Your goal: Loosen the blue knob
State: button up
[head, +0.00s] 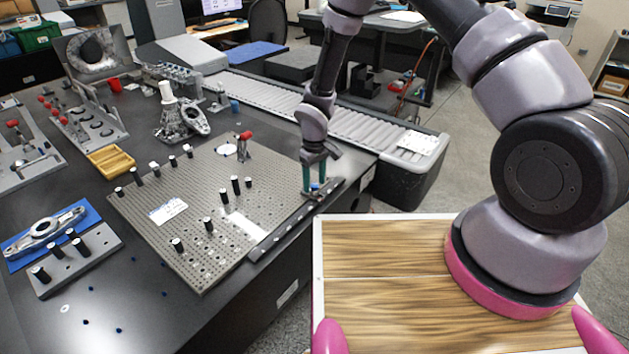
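My gripper (314,188) points down at the right corner of the perforated grey fixture plate (190,235), over the dark rail along the plate's edge. Its two teal fingers are visibly apart. A small bluish part, which may be the blue knob (316,187), shows at the fingertips. It is too small and too covered by the fingers to tell whether they touch it or only stand around it.
The dark rail (290,228) runs along the plate's near right edge. Several black pegs and a red-handled clamp (245,137) stand on the plate. A yellow tray (110,161) lies to the left. A roller conveyor (345,118) runs behind my gripper.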

grip_shut()
jog(key=shift+n, duration=0.4)
jog(key=n, duration=1.2)
jog(key=shift+n, duration=0.3)
jog(key=shift+o, duration=0.4)
grip_release()
